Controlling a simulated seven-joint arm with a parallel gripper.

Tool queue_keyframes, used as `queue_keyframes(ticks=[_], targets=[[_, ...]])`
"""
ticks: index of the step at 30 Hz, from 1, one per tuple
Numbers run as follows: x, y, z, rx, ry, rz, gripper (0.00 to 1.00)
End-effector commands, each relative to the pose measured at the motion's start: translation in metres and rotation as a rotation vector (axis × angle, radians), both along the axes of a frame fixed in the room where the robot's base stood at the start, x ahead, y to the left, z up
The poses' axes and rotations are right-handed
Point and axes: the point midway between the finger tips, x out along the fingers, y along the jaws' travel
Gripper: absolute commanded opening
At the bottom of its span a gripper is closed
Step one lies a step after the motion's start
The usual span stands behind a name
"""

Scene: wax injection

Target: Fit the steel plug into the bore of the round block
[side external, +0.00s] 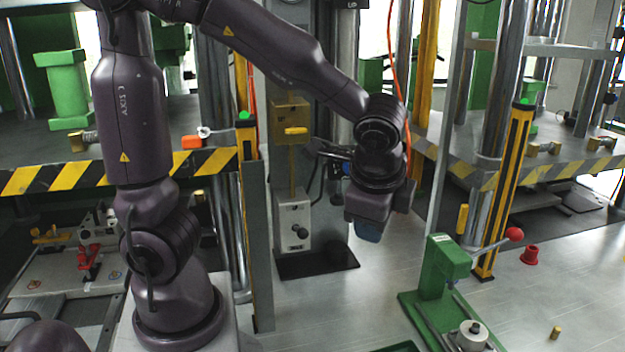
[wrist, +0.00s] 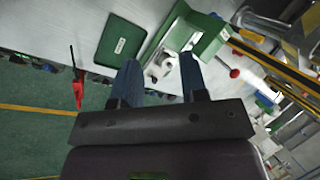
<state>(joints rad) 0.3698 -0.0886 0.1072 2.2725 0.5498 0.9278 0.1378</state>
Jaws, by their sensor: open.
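My gripper (side external: 369,230) hangs in mid-air in the side view, left of and above the green press. In the wrist view its two blue fingers (wrist: 158,60) are spread apart with nothing held between them. The round block (side external: 473,334), pale grey with a dark centre, sits on the press base. In the wrist view a pale rounded shape that appears to be the block (wrist: 166,64) shows beyond the gap between the fingers. A small brass-coloured cylinder (side external: 555,332) stands on the bench right of the press.
The green press (side external: 441,275) has a lever with a red knob (side external: 514,234). A red cup (side external: 530,255) stands right of it. The wrist view shows a flat green tray (wrist: 122,44) and a red tool (wrist: 76,82). The bench below my gripper looks clear.

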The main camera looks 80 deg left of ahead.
Motion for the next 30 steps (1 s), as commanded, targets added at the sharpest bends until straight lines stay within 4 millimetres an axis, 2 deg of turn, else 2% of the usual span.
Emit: queue_keyframes(ticks=[1,6,12,17,30], targets=[[-0.014,0.006,0.014,-0.087,-0.059,0.095,0.40],[-0.057,0.011,0.044,-0.357,-0.231,0.369,0.40],[-0.085,0.006,0.061,-0.554,-0.370,0.551,0.40],[-0.091,0.003,0.065,-0.607,-0.404,0.594,0.40],[-0.091,0.003,0.065,-0.607,-0.404,0.593,0.40]])
